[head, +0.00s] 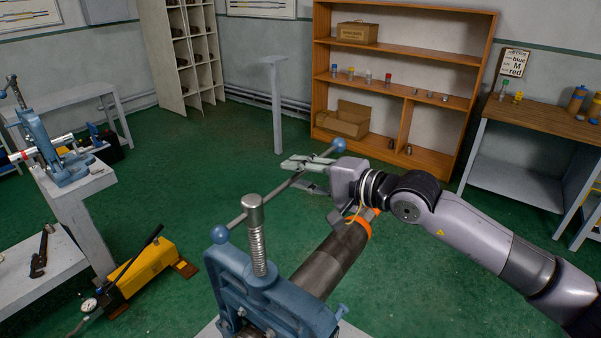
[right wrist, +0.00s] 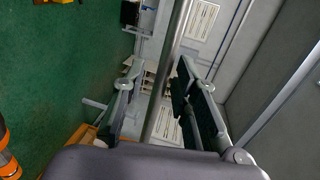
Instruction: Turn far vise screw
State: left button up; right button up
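A blue pipe vise (head: 262,290) stands in the foreground of the head view. Its upright threaded screw (head: 257,235) carries a slanting steel handle bar (head: 275,197) with a blue ball at each end. A second blue vise (head: 50,150) stands farther off at the left, clamping a light pipe. My right gripper (head: 299,174) is at the far part of the foreground vise's bar, near the far ball (head: 339,145). In the right wrist view the bar (right wrist: 165,75) passes between the fingers, with gaps on both sides. My left gripper is not in view.
A dark pipe (head: 328,262) with an orange band runs from the foreground vise under my right gripper. A yellow pump (head: 143,267) stands on the green floor at left. A wooden shelf (head: 402,60) and a workbench (head: 540,113) stand behind. Open floor lies between.

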grip_shut()
dwell(0.6)
